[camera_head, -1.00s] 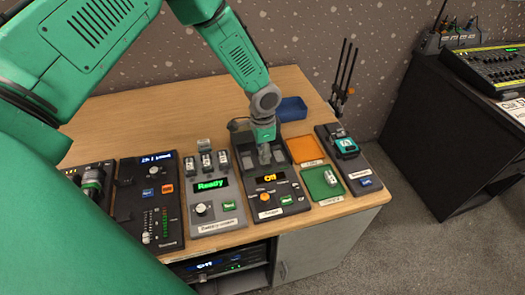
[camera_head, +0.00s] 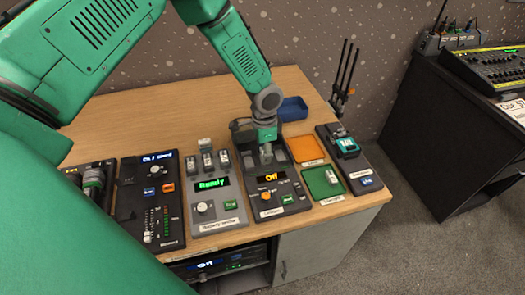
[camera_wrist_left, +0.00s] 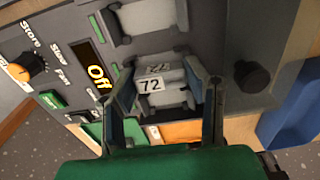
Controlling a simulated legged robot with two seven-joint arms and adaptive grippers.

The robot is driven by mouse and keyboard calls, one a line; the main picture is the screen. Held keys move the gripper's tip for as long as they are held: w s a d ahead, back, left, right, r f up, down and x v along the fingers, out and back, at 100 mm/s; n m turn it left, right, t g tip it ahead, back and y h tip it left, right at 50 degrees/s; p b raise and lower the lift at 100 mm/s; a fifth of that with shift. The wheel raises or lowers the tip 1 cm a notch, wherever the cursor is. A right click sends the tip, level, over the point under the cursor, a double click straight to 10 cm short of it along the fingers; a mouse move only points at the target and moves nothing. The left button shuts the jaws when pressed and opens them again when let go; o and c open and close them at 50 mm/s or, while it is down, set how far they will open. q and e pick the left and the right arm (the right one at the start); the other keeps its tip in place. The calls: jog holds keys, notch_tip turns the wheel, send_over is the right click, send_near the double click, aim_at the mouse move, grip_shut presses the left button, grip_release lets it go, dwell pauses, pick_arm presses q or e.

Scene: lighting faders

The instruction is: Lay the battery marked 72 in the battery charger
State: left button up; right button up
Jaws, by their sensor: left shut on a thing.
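The battery marked 72 (camera_wrist_left: 151,85) is a pale block with a white number label. In the left wrist view it sits between the two fingers of my left gripper (camera_wrist_left: 162,92), which is shut on it. The same gripper shows in the head view (camera_head: 266,155), pointing down over the back part of the dark battery charger (camera_head: 283,200). The charger display reads "Off" in orange. In the left wrist view the battery is at a pale bay of the charger; whether it touches the bay floor I cannot tell. My right gripper is not in view.
Left of the charger stands a grey unit (camera_head: 229,213) reading "Ready", with several batteries at its back. A blue bin (camera_head: 292,108) stands behind.

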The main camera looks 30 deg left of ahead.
pick_arm(q)
jog(key=shift+o, duration=0.2)
jog(key=shift+s+d+f, duration=0.5)
jog(key=shift+s+f, duration=0.1)
jog(key=shift+f, duration=0.1)
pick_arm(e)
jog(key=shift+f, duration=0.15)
pick_arm(q)
jog(key=shift+d+f, duration=0.1)
jog(key=shift+f, duration=0.2)
grip_shut()
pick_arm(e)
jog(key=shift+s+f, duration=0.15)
pick_arm(q)
jog(key=shift+c, duration=1.3)
grip_release()
jog(key=o, duration=1.5)
jog(key=shift+f, duration=0.1)
jog(key=o, duration=0.5)
jog(key=shift+w+f, duration=0.15)
jog(key=shift+o, duration=0.2)
jog(key=c, duration=0.4)
jog(key=shift+w, duration=0.25)
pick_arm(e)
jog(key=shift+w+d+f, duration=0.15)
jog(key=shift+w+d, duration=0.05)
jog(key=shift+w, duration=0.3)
